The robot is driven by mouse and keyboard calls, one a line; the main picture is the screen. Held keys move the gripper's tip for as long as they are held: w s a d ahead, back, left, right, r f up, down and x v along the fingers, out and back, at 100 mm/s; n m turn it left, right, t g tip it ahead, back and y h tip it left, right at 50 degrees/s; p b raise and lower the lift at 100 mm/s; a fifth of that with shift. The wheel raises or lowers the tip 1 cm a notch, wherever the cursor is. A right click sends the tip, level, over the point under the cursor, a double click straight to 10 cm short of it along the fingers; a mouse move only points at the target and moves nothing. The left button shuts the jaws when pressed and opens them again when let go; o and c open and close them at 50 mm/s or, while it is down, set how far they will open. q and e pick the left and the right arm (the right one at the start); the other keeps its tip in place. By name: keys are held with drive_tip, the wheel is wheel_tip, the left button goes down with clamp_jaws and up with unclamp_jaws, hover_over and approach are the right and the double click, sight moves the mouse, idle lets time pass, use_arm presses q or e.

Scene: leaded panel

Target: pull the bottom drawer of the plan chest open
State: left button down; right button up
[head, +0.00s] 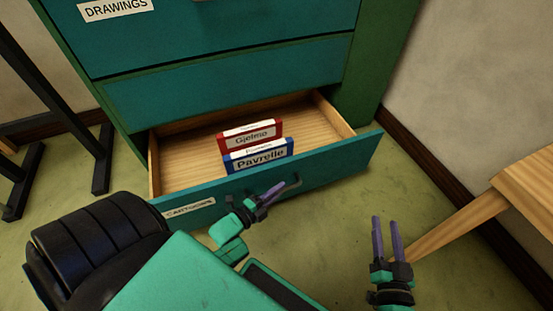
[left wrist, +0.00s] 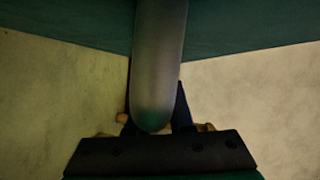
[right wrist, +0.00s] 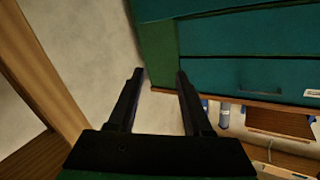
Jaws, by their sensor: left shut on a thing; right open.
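The plan chest (head: 225,88) is teal with a green frame. Its bottom drawer (head: 190,172) stands open, with a pale wooden inside and a label reading "CARTOONS" on its front. A red box (head: 250,137) marked "Gjelme" and a blue box (head: 258,157) marked "Pavrelle" stand in it. My left gripper (head: 272,192) is shut on the drawer's grey handle (head: 288,186); the handle (left wrist: 158,60) fills the middle of the left wrist view between the fingers. My right gripper (head: 386,238) is open and empty, in front of the drawer's right end and apart from it.
A wooden table or bench (head: 525,185) with a slanting leg stands at the right. Dark metal stand legs (head: 100,160) are at the left. A pale wall (head: 480,80) rises at the right. Green floor is clear between drawer and bench.

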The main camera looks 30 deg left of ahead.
use_arm(q)
drive_tip(key=shift+s+d+f, duration=0.1)
drive_tip(key=shift+s+d, duration=0.1)
drive_tip(key=shift+d, duration=0.05)
use_arm(e)
drive_tip(key=shift+s+f+g, duration=0.3)
drive_tip(key=shift+s+f, duration=0.35)
drive_tip(key=shift+f, duration=0.35)
use_arm(q)
drive_tip(key=c, duration=0.8)
unclamp_jaws()
drive_tip(key=shift+s, duration=0.1)
drive_tip(key=p+v, duration=0.4)
drive_tip(key=v, duration=1)
drive_tip(key=shift+s, duration=0.2)
use_arm(e)
drive_tip(key=s+f+g, duration=0.4)
drive_tip(key=s, duration=0.2)
drive_tip(key=shift+s+f, duration=0.2)
drive_tip(key=shift+s, duration=0.05)
